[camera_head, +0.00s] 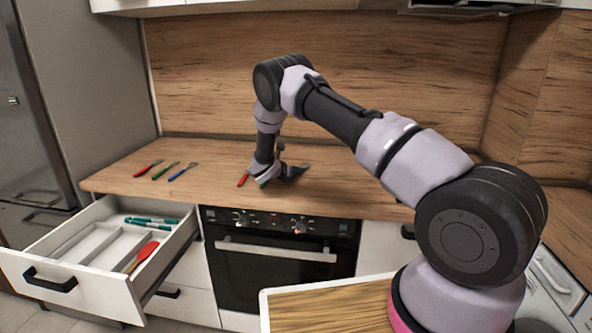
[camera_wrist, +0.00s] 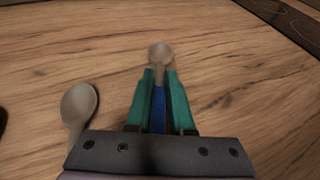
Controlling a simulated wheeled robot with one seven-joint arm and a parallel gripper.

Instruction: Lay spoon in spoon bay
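In the wrist view, my gripper (camera_wrist: 160,85) has its two teal fingers on either side of the blue handle of a spoon (camera_wrist: 161,54). The fingers look closed against the handle, and the grey bowl points away past the fingertips. The spoon appears at or just above the wooden worktop. In the head view, my gripper (camera_head: 266,180) is low over the worktop behind the oven, and the held spoon is hard to make out. The open drawer (camera_head: 48,276) at lower left holds a pale divided tray (camera_head: 88,246); I cannot tell which compartment is the spoon bay.
A second spoon (camera_wrist: 78,104) lies left of the gripper. A red handle (camera_head: 243,180) lies beside the gripper. Red, green and blue utensils (camera_head: 183,171) lie further left on the worktop. The drawer holds a red-headed utensil (camera_head: 146,251) and teal-handled items (camera_head: 150,221).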

